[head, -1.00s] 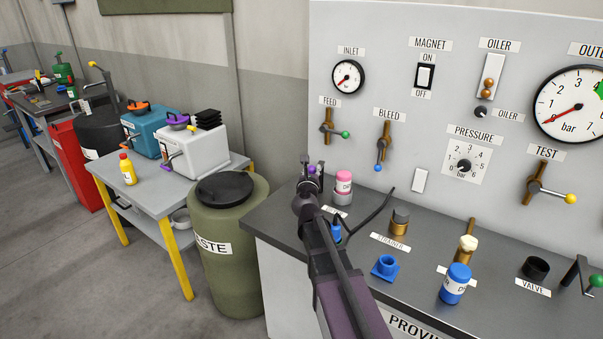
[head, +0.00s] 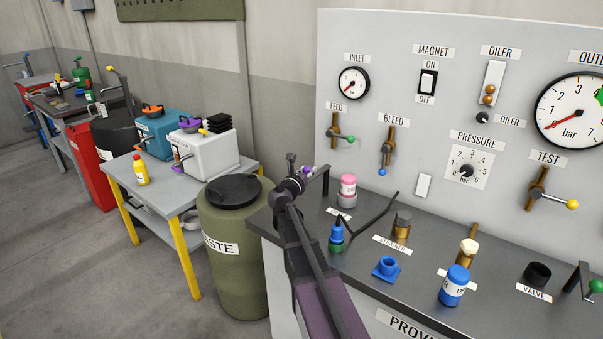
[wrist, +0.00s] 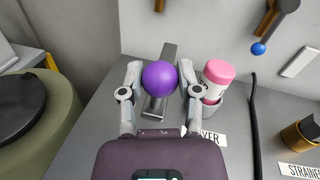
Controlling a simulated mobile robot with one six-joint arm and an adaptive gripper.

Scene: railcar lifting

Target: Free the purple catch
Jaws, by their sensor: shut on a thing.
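The purple catch shows as a round purple knob (wrist: 160,78) on a grey metal arm in the wrist view, at the back left corner of the bench. My gripper (wrist: 160,73) has a finger on each side of the knob and is shut on it. In the head view the knob (head: 306,170) is small and partly hidden by my gripper (head: 303,169). I cannot tell how the catch's arm is fixed below.
A pink-capped bottle (wrist: 217,80) stands in a grey cup close to the right finger. A green waste drum (head: 235,255) stands left of the bench.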

